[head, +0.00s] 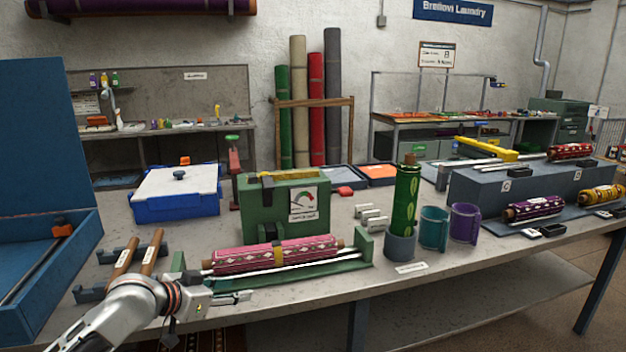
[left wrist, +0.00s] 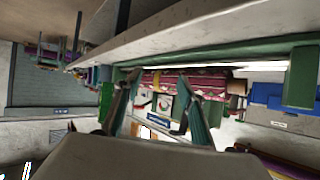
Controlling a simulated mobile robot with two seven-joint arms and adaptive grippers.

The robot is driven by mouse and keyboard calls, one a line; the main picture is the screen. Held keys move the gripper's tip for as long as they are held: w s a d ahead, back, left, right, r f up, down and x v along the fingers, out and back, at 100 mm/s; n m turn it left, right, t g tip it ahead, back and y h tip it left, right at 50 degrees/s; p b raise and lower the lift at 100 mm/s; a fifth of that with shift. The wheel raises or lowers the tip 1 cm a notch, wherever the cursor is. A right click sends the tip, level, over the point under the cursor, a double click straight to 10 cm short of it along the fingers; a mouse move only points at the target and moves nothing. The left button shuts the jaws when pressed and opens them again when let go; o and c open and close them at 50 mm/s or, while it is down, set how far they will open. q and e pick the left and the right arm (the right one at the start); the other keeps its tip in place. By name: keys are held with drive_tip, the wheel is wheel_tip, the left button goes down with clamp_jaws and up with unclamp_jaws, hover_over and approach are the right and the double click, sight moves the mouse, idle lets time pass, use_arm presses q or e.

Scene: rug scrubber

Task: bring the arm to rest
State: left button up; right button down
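My left arm comes in from the bottom left, and my left gripper (head: 236,299) is at the table's front edge, in front of the green cradle (head: 352,265). A pink patterned rolled rug (head: 285,255) lies in that cradle. In the left wrist view, which is upside down, the two fingers of my left gripper (left wrist: 160,108) stand apart with nothing between them. The pink roll (left wrist: 170,82) shows beyond them. My right gripper is in neither view.
A green gauge box (head: 283,205) stands behind the roll. Wooden-handled tools (head: 148,250) rest on a rack beside a blue open case (head: 40,265). A green roll (head: 406,195) stands in a grey cup, next to teal (head: 433,230) and purple (head: 465,223) cups.

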use_arm(q)
drive_tip(key=s+f+m+y, duration=0.1)
drive_tip(key=s+f+y, duration=0.2)
drive_tip(key=s+f, duration=1.05)
drive_tip(key=s+a+f+n+g+y, duration=0.15)
drive_tip(key=s+a+y, duration=0.25)
drive_tip(key=s+a, duration=0.55)
drive_tip(key=s+a+f+g+y, duration=0.15)
drive_tip(key=s+a+y, duration=0.4)
drive_tip(key=s, duration=0.75)
drive_tip(key=w+d+f+n+t+h, duration=0.1)
drive_tip(key=d+f+n+t+h, duration=0.1)
drive_tip(key=d+f+h, duration=0.6)
drive_tip(key=shift+w+d+f+t, duration=0.25)
drive_tip(key=shift+d+f+t, duration=0.45)
drive_tip(key=shift+d+f, duration=2.05)
drive_tip(key=shift+d+r+n, duration=0.25)
drive_tip(key=shift+d+r, duration=0.1)
drive_tip(key=shift+r, duration=0.05)
